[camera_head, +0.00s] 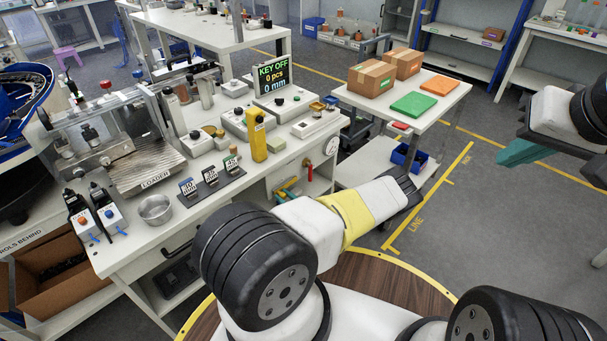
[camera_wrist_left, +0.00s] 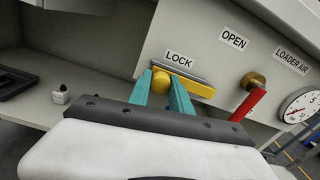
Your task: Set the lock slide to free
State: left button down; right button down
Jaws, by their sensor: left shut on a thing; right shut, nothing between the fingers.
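The lock slide (camera_wrist_left: 190,84) is a yellow bar with a rounded knob at its left end, under the LOCK label (camera_wrist_left: 179,58) on the pale panel in the left wrist view. My left gripper (camera_wrist_left: 168,84) has its teal fingers on both sides of the knob end and is shut on it. The fingers partly cover the slide, and no "free" mark is readable. My right gripper (camera_head: 525,152) shows teal fingers, shut and empty, at the right, away from the bench.
Right of the slide are a red lever (camera_wrist_left: 248,104) on a brass knob, an OPEN label (camera_wrist_left: 233,39) and a pressure gauge (camera_wrist_left: 299,106). An open shelf (camera_wrist_left: 60,70) lies left of the panel. The bench display (camera_head: 271,76) reads KEY OFF.

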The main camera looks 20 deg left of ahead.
pick_arm(q)
jog(key=c, duration=1.2)
grip_release()
jog(key=shift+s+a, duration=0.1)
jog(key=shift+s, duration=0.1)
jog(key=v, duration=0.7)
jog(key=shift+s+d, duration=0.1)
jog(key=shift+d, duration=0.3)
